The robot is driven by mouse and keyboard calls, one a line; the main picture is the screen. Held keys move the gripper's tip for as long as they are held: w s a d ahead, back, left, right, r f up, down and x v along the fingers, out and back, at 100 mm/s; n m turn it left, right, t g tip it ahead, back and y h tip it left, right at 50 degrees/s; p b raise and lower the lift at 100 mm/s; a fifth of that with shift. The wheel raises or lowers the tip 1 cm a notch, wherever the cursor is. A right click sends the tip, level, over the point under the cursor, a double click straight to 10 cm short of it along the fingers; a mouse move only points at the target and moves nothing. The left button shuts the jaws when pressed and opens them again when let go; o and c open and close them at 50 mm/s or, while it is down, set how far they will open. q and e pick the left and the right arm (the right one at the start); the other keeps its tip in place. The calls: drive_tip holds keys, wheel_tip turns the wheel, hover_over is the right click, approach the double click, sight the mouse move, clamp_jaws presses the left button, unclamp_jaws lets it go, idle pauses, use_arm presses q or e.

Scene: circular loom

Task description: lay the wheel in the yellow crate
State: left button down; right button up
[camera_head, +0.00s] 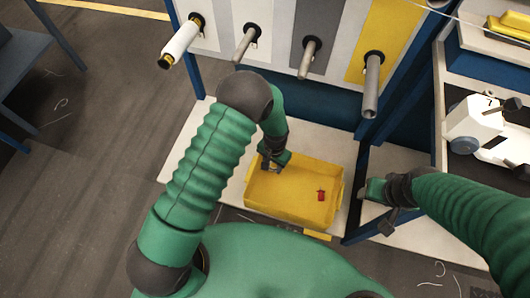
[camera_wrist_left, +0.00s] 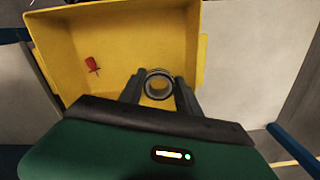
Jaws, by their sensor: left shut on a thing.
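The wheel (camera_wrist_left: 158,84) is a small grey ring between the fingers of my left gripper (camera_wrist_left: 158,90), which is shut on it. In the head view my left gripper (camera_head: 270,164) reaches down at the left end of the yellow crate (camera_head: 290,217). In the left wrist view the wheel is over the floor of the crate (camera_wrist_left: 135,40), near one wall. I cannot tell whether it touches the floor. My right gripper (camera_head: 374,191) is to the right of the crate, apart from it; its jaws are too small to judge.
A small red piece (camera_head: 320,195) lies in the crate. The crate stands on a pale shelf (camera_head: 205,150). Above it a panel carries several pegs, one with a white roll (camera_head: 180,44). A white machine (camera_head: 475,125) stands on the right shelf.

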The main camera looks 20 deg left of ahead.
use_arm(q)
drive_tip(key=f, duration=0.1)
drive_tip(key=d+f, duration=0.1)
drive_tip(key=f, duration=0.1)
drive_tip(key=shift+s+d+f+b, duration=0.15)
drive_tip(key=shift+d+f+b, duration=0.15)
drive_tip(key=shift+b, duration=0.1)
drive_tip(key=shift+f, duration=0.2)
drive_tip(key=b, duration=0.4)
hover_over(274, 188)
wheel_tip(274, 188, down, 4)
drive_tip(key=f, duration=0.1)
wheel_tip(274, 188, down, 11)
drive_tip(key=b, duration=0.7)
drive_tip(key=shift+a+b, duration=0.1)
drive_tip(key=shift+b, duration=0.3)
use_arm(e)
drive_tip(key=s+x, duration=0.3)
drive_tip(key=x, duration=1)
drive_tip(key=shift+d+f, duration=0.45)
drive_tip(key=shift+f, duration=0.2)
use_arm(q)
drive_tip(key=shift+f, duration=0.25)
use_arm(e)
drive_tip(key=shift+f, duration=0.25)
use_arm(q)
drive_tip(key=c, duration=0.8)
unclamp_jaws()
drive_tip(key=shift+o, duration=0.2)
